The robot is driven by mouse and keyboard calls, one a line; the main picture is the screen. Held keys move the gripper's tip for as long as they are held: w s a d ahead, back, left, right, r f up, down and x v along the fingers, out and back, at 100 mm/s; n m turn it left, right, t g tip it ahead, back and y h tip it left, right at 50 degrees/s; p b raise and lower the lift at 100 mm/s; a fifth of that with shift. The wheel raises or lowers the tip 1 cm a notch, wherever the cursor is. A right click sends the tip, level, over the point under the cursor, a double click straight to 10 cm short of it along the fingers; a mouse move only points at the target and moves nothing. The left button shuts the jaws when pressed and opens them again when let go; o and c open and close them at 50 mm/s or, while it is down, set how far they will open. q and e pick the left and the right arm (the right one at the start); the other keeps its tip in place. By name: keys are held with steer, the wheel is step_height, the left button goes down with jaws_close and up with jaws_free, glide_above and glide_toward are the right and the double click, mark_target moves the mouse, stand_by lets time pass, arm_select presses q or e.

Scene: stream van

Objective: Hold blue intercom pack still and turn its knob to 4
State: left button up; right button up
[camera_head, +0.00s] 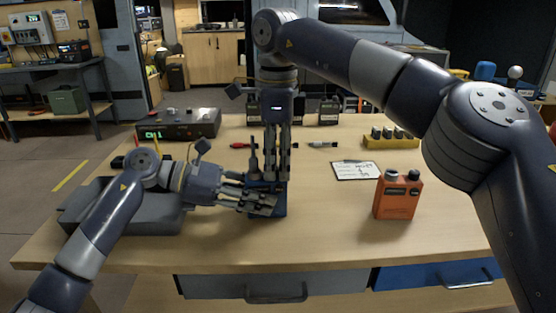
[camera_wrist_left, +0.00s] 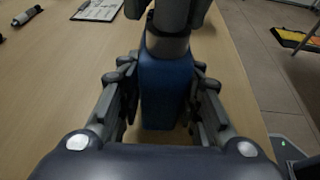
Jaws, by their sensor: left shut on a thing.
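The blue intercom pack (camera_head: 280,209) stands upright on the wooden table, near the middle of the head view. It also shows in the left wrist view (camera_wrist_left: 167,92). My left gripper (camera_head: 260,201) comes in from the left and is shut on the pack's body, with a finger on each side (camera_wrist_left: 166,105). My right gripper (camera_head: 270,172) points straight down over the top of the pack. Its fingertips are at or just above the pack's top, where the knob is hidden. I cannot tell whether they grip the knob, nor read its setting.
An orange pack (camera_head: 397,197) with dark knobs stands to the right. A clipboard card (camera_head: 356,170) lies behind it, near a yellow holder (camera_head: 391,141). A grey case (camera_head: 90,207) is at left under my left arm. A device with a green display (camera_head: 178,124) stands behind.

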steer(key=n, duration=0.7)
steer(key=c, duration=0.7)
